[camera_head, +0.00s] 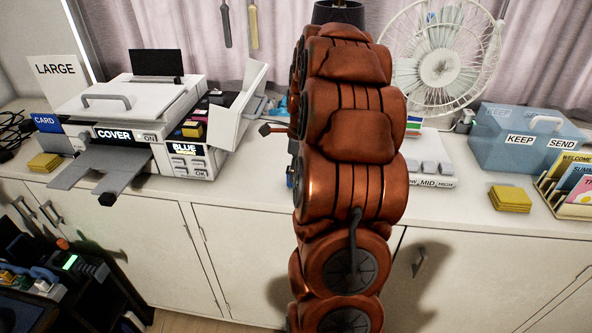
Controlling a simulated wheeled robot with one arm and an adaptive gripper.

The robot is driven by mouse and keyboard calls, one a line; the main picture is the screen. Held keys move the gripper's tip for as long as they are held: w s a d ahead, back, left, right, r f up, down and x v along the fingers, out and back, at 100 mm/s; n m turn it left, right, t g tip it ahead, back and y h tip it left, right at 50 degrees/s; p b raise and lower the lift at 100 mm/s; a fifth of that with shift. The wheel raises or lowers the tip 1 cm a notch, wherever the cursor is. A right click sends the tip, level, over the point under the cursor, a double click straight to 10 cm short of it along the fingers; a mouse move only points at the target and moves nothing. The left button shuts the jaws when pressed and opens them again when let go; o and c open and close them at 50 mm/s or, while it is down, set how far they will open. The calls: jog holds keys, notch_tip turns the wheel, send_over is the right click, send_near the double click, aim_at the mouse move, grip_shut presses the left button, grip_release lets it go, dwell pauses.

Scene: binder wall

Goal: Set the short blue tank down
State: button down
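The printer (140,105) stands on the counter left of centre, with its white side cover (238,108) swung open. Dark, magenta and yellow tanks show in its open bay (203,113). A label (186,149) below the bay reads BLUE, with a smaller yellow line under it that I cannot read for certain. I cannot pick out the short blue tank. Small blue bits (281,106) show just left of my arm, too covered to name. My arm fills the middle of the view and hides my gripper.
A fan (440,68) stands behind the counter's right half. A translucent blue box (515,140) with KEEP and SEND labels, yellow pads (510,197) and a card rack (570,190) are at right. A white unit (428,160) is partly behind my arm. A dark cart (65,275) stands lower left.

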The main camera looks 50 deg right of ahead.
jog(key=shift+f, duration=0.15)
jog(key=c, duration=0.8)
grip_release()
jog(key=shift+c, duration=0.2)
notch_tip(320, 180, up, 12)
jog(key=s+b, duration=0.1)
jog(key=b, duration=0.2)
jog(key=shift+d+r, duration=0.2)
jog(key=shift+d, duration=0.2)
